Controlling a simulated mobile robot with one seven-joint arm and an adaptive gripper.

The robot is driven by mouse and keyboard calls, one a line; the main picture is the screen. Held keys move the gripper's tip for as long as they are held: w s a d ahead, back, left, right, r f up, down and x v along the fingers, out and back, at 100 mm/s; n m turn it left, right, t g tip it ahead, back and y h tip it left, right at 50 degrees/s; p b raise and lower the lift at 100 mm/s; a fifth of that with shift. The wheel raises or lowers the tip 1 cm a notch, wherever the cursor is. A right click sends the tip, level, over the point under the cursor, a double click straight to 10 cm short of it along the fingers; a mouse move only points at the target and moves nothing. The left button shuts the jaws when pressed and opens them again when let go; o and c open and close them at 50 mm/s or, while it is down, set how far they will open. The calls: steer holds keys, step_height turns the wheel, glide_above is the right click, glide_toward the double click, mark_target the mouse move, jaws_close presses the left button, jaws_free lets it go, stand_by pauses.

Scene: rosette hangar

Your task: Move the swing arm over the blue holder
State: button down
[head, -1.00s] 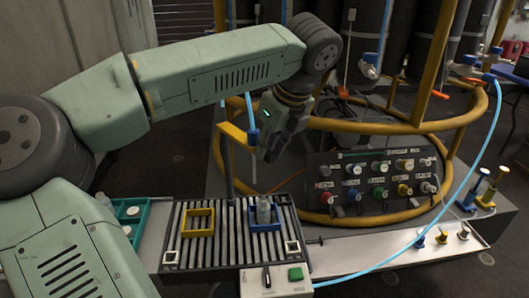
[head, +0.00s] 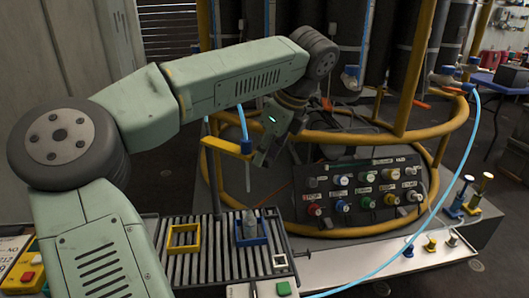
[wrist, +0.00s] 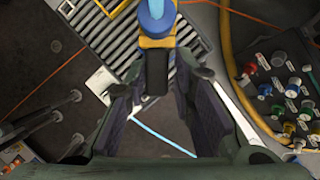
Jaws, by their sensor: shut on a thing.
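The yellow swing arm (head: 222,145) reaches out over the slatted bed and ends in a blue head with a thin nozzle pointing down. My gripper (head: 262,158) is at this end, right of the nozzle. In the wrist view, the blue and yellow head (wrist: 155,25) is at the top, with a dark grip reaching between my fingers, which are shut on it.
A yellow holder (head: 171,244) stands left of the blue one on the slatted bed (head: 210,270). A panel of coloured knobs (head: 360,190) and a yellow ring rail (head: 350,139) stand to the right. A light blue hose (head: 455,180) curves along the right side.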

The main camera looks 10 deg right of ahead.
steer(key=shift+a, duration=0.1)
steer(key=c, duration=1.5)
jaws_free()
steer(key=v, duration=0.7)
steer(key=shift+r, duration=0.25)
